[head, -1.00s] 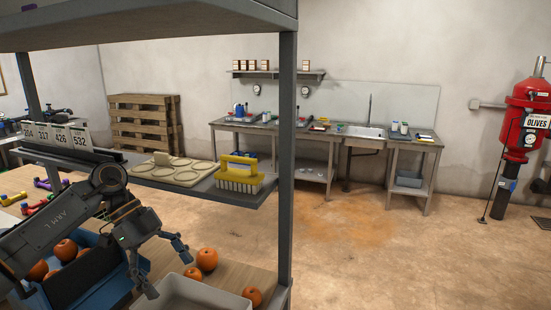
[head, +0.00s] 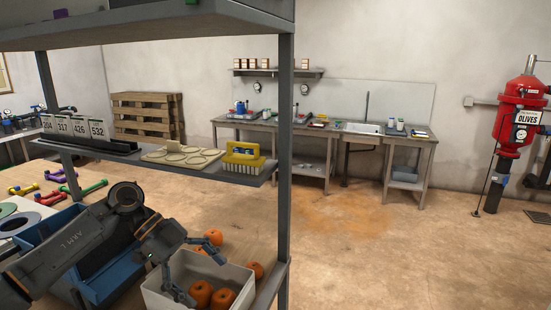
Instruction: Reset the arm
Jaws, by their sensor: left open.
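My left arm reaches in from the lower left across the blue crate (head: 28,243). My left gripper (head: 205,280) is open, with its fingers angled down over the white bin (head: 172,291). Oranges (head: 200,294) lie in the bin close to the fingertips, and I see none held between the fingers. My arm hides much of the crate's inside. My right gripper is out of view.
A grey shelf post (head: 285,160) stands right of the bin. A shelf above holds number cards (head: 72,127), a cream tray with round recesses (head: 180,157) and a yellow-handled brush (head: 241,158). Open floor is to the right.

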